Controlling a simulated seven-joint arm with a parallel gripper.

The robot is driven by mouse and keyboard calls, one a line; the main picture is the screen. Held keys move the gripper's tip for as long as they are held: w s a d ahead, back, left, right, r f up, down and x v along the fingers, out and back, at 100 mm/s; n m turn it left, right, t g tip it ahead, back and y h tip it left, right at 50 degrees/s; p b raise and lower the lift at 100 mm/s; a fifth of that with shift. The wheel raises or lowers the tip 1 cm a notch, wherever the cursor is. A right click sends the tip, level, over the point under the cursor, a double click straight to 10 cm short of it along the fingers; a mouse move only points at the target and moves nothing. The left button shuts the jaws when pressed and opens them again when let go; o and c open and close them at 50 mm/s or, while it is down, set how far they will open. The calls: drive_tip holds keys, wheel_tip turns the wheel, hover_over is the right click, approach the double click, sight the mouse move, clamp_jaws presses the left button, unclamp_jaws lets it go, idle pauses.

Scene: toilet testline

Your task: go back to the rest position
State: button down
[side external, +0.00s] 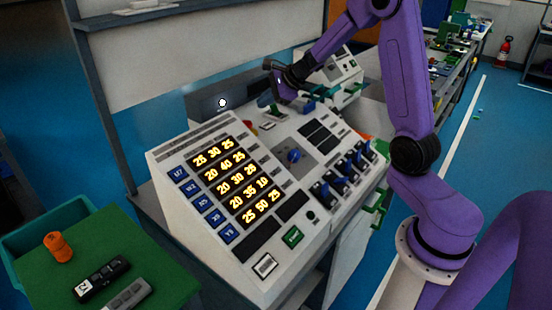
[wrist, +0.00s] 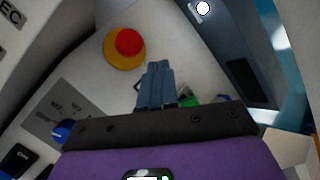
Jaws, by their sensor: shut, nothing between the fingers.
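My gripper (side external: 281,84) is at the far end of the white control console (side external: 172,168), above its back right part, in the side view. In the wrist view its two fingers (wrist: 155,84) lie side by side, shut and empty. A red button on a yellow base (wrist: 128,42) shows just beyond the fingertips, a little to the left. My purple arm reaches in from the right and partly covers the console's far side.
The console carries lit number displays (side external: 240,180), blue buttons (side external: 216,218), a blue knob (side external: 294,155) and several blue-handled switches (side external: 340,180). A green table (side external: 160,262) at lower left holds an orange part (side external: 57,246) and dark devices (side external: 101,279). Blue floor is open at right.

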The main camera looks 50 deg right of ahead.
drive_tip(key=s+a+n+g+y, duration=0.1)
drive_tip(key=s+a+n, duration=0.1)
drive_tip(key=a, duration=0.3)
drive_tip(key=s+a+r+n+y, duration=0.1)
drive_tip(key=s+a+n, duration=0.1)
drive_tip(key=a+n, duration=0.2)
drive_tip(key=s+a+n+g+y, duration=0.1)
drive_tip(key=s+a+n, duration=0.1)
drive_tip(key=a, duration=0.3)
drive_tip(key=shift+s+a+r+n+g, duration=0.3)
drive_tip(key=shift+r+n, duration=0.1)
drive_tip(key=shift+n, duration=0.1)
drive_tip(key=s+a+n+g, duration=0.3)
drive_tip(key=s+a+n, duration=0.2)
drive_tip(key=s+n, duration=0.45)
drive_tip(key=s+a+n+g, duration=0.3)
drive_tip(key=s+a+n, duration=0.3)
drive_tip(key=s, duration=0.7)
drive_tip(key=s+d+f+n+h, duration=0.2)
drive_tip(key=s+d+n+h, duration=0.3)
drive_tip(key=s+n, duration=0.5)
drive_tip(key=shift+s+d+n, duration=0.3)
drive_tip(key=shift+d+n, duration=0.45)
drive_tip(key=shift+d, duration=0.1)
